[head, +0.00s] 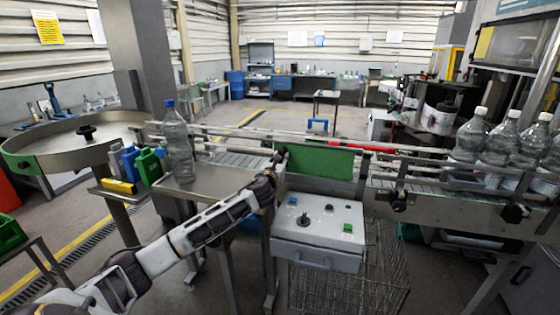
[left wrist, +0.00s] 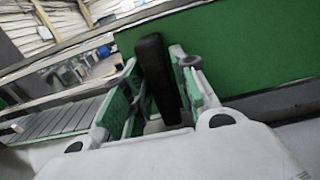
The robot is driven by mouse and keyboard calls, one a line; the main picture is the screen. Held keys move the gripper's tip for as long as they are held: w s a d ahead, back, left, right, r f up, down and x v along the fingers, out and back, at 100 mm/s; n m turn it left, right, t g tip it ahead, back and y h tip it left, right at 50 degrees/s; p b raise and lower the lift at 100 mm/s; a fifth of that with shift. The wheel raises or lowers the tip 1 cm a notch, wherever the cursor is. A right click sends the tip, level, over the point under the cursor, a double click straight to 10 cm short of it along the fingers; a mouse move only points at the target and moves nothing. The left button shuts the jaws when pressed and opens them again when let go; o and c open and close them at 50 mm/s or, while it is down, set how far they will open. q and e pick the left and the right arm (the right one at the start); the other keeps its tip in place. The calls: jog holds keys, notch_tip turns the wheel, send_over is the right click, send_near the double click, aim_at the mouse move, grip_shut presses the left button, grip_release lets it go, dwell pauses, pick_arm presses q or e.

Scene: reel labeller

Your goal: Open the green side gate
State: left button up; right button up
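The green side gate (head: 322,162) is a flat green panel at the conveyor's near side, behind the control box. It stands upright between the rails and looks closed. In the left wrist view the gate (left wrist: 235,45) fills the upper right. A black upright handle (left wrist: 157,80) stands in front of the gate's left end. My left gripper (head: 277,160) is at that end. In the left wrist view its two fingers (left wrist: 158,88) are on either side of the handle. Whether both pads press on it is unclear. My right gripper is out of view.
A control box (head: 318,235) with knobs and buttons stands just below the gate. A clear bottle (head: 178,145) with a blue cap stands at the left. Several white-capped bottles (head: 500,140) stand on the conveyor at the right. Metal rails run along the conveyor close to the gripper.

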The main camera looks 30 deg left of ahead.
pick_arm(q)
jog(key=shift+o, duration=0.7)
jog(key=shift+s, duration=0.1)
jog(key=v, duration=1.1)
jog(key=shift+s, duration=0.4)
jog(key=shift+d, duration=0.15)
dwell(0.5)
